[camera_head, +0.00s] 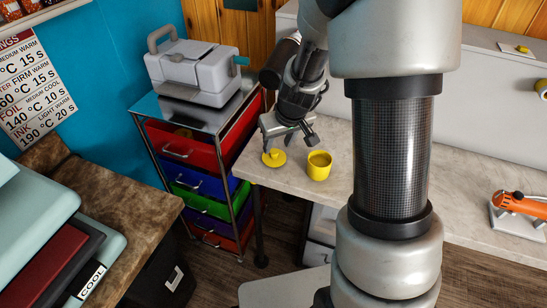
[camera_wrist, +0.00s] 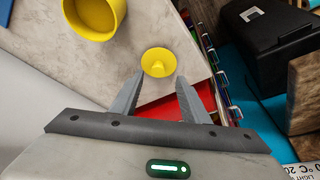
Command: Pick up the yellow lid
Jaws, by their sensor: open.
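The yellow lid (camera_head: 273,158) is a small disc with a knob on top. It lies on the light countertop (camera_head: 330,143), near its left corner. In the wrist view the lid (camera_wrist: 159,62) shows just beyond the fingertips, roughly centred between them. My gripper (camera_head: 287,140) is open and empty above the lid; its two fingers (camera_wrist: 158,82) also show in the wrist view, spread apart. A yellow cup (camera_head: 319,166) stands upright to the right of the lid, open at the top. The cup (camera_wrist: 95,15) is at the upper left in the wrist view.
A cart with coloured drawers (camera_head: 200,170) stands left of the counter, bearing a grey machine (camera_head: 197,72). An orange tool (camera_head: 520,204) lies at the far right. A heat press (camera_head: 50,235) stands at lower left. My arm hides the counter's middle.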

